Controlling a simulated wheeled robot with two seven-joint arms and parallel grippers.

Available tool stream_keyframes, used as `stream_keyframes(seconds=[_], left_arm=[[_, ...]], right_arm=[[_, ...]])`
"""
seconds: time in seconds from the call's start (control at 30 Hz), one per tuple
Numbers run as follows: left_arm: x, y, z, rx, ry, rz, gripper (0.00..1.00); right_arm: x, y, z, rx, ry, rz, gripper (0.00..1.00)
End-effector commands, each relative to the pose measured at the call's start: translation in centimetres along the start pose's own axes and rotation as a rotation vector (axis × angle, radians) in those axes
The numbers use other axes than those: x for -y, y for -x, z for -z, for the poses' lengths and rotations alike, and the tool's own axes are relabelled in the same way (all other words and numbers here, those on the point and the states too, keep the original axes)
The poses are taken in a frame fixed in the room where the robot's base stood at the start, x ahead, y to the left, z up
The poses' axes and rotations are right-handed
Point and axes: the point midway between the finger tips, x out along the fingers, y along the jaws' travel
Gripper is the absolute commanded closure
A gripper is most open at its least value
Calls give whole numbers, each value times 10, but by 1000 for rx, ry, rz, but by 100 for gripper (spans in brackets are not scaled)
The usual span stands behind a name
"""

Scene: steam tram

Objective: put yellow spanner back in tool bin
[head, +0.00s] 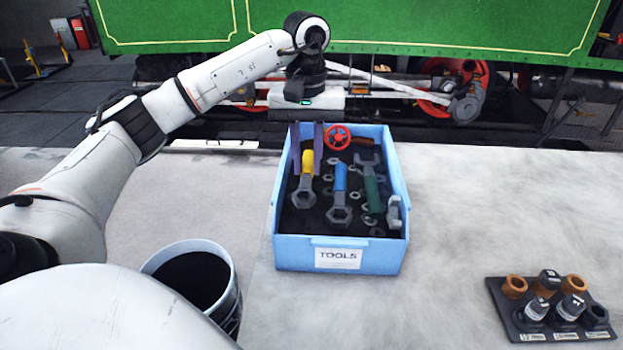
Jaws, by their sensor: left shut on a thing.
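The yellow spanner (307,163) is in the blue tool bin (297,252), at its left side. Its yellow handle points to the back and its grey ring end points to the front. My left gripper (307,158) reaches down into the bin from the back left and is shut on the yellow handle. I cannot tell whether the spanner rests on the bin floor or is held just above it. My right gripper is not in view.
In the bin are a blue spanner (340,178), a green spanner (371,190), a red handwheel (338,137) and several loose nuts. A dark bucket (226,268) stands front left. A socket rack (500,300) is front right. The tabletop between bin and rack is clear.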

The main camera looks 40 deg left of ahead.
Motion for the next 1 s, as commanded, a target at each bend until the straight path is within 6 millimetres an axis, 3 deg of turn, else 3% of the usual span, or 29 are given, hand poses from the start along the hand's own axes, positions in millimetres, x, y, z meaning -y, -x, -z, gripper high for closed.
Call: stream_keyframes(seconds=[0.37, 0.73, 0.77, 0.83, 1.0], left_arm=[[0, -40, 0, 0, -1, -1, 100], [0, -45, 0, -1, -2, -1, 100], [0, -44, 0, -1, -2, -1, 74], [0, -44, 0, -1, -2, 0, 62], [0, -44, 0, -1, -2, 0, 60]], right_arm=[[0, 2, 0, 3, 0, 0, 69], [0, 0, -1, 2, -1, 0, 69], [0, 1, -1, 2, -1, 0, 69], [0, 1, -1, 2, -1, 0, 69], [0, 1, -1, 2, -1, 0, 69]])
